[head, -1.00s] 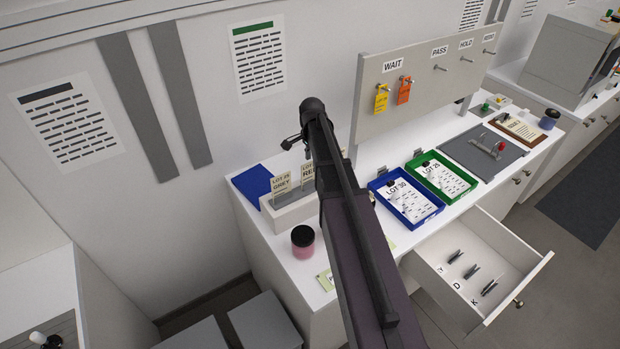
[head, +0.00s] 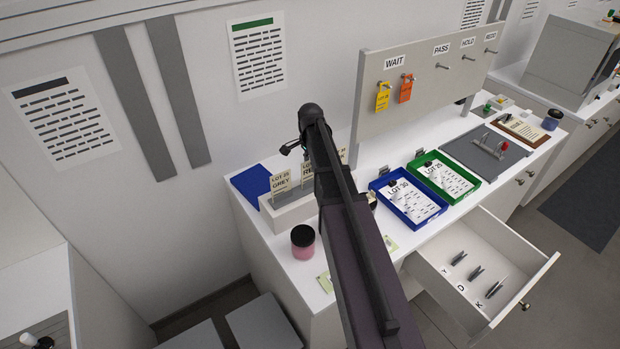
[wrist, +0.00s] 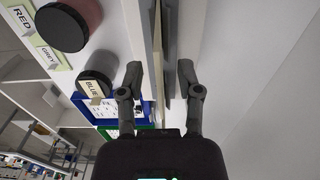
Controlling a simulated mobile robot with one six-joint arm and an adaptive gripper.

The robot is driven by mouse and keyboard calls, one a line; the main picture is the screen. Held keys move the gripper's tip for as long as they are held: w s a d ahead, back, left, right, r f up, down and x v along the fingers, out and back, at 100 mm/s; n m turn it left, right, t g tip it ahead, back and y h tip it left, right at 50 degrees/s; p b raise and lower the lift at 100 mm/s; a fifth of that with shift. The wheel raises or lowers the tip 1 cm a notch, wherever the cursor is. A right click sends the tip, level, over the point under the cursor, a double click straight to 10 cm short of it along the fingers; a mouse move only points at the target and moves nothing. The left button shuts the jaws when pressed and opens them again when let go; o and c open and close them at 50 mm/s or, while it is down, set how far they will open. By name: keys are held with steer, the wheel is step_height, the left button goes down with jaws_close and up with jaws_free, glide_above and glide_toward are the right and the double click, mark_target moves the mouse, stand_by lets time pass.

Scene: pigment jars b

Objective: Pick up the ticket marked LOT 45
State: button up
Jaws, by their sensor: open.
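Tickets stand upright in a pale holder (head: 288,212) at the back left of the counter. One reads LOT 25 GREY (head: 280,181). The RED ticket (head: 306,174) is partly covered by my arm, and its lot number is not readable. Only an edge of a further ticket (head: 343,155) shows right of my arm. I cannot read LOT 45 on any of them. In the wrist view my gripper (wrist: 160,74) is open, its fingers on either side of thin upright pieces seen edge-on. I cannot tell which ticket is between them. In the head view my arm hides the fingers.
A pink jar (head: 303,241) with a dark lid stands in front of the holder. A blue tray (head: 410,222) and a green tray (head: 470,202) lie to the right. An open drawer (head: 535,283) juts out at the front. A pegboard (head: 420,95) rises behind.

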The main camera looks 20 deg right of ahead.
steer(key=shift+f+b, duration=0.65)
steer(key=shift+f, duration=0.25)
jaws_close()
